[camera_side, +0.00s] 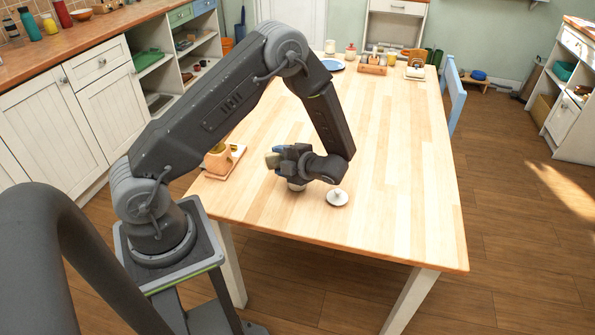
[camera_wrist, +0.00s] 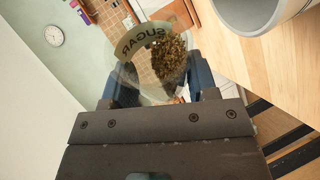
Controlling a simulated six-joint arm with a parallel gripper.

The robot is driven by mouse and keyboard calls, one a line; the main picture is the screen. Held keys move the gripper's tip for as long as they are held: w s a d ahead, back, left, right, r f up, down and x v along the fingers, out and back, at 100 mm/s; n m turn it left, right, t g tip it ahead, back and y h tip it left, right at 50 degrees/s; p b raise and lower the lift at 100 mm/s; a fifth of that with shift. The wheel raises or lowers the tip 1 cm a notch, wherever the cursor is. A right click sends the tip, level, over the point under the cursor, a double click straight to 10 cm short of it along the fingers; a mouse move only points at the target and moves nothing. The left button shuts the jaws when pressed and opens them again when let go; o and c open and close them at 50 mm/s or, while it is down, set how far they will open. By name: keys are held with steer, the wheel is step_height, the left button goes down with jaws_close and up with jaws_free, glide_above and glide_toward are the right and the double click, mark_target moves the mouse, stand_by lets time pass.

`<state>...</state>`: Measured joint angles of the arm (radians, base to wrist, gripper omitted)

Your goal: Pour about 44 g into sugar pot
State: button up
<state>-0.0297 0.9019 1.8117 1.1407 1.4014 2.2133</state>
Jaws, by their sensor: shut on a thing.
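My gripper (camera_wrist: 158,92) has its blue fingers shut on a clear container marked SUGAR (camera_wrist: 128,47), with brown granules (camera_wrist: 167,62) inside. In the side view the container (camera_side: 272,160) is tipped over, its end sticking out left of my gripper (camera_side: 283,152), low over the table. A pale pot (camera_side: 297,187), which looks like the sugar pot, stands below my gripper and is mostly hidden by it. In the wrist view the open pot (camera_wrist: 253,24) is cut off at the top right, apart from the container. I cannot see any granules falling.
A white lid with a knob (camera_side: 337,198) lies on the table right of the pot. A wooden tray (camera_side: 234,163) with a tan jug (camera_side: 218,158) stands to the left. Several jars and trays stand at the table's far end. The table's right side (camera_side: 400,160) is clear.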

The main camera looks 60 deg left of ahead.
steer(key=shift+w+r, duration=0.1)
stand_by(0.6)
steer(key=shift+w+f+m+g+y, duration=0.3)
steer(key=shift+f+m+g, duration=0.15)
steer(key=shift+m+g, duration=0.3)
stand_by(1.3)
steer(key=shift+w+r+m, duration=0.1)
steer(key=shift+m, duration=0.15)
stand_by(1.2)
